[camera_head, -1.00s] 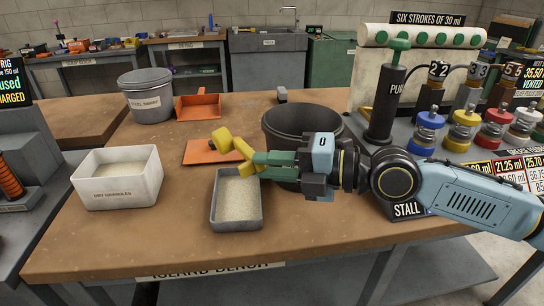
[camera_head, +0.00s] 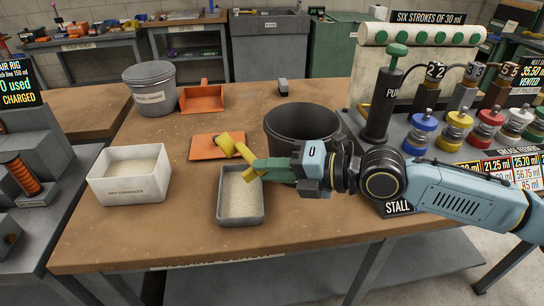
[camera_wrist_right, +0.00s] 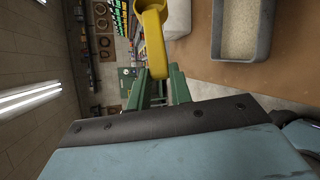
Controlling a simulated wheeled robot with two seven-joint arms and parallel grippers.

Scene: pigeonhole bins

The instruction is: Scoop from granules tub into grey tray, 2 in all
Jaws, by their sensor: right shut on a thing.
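My right gripper (camera_head: 272,167) is shut on a yellow scoop (camera_head: 236,150) and holds it above the far edge of the grey tray. The scoop also shows in the right wrist view (camera_wrist_right: 153,30), between the green fingers. I cannot tell whether the scoop holds granules. The grey tray (camera_head: 241,222) stands on the bench with pale granules (camera_head: 240,196) spread in it; it also shows in the wrist view (camera_wrist_right: 263,45). The white granules tub (camera_head: 129,190) stands to the left, with pale granules inside. My left gripper is not in view.
An orange mat (camera_head: 205,147) lies behind the tray, partly under the scoop. A black bin (camera_head: 300,122) stands behind my right gripper. A lidded grey bucket (camera_head: 150,90) and an orange dustpan (camera_head: 202,98) are at the back left. Bench between tub and tray is clear.

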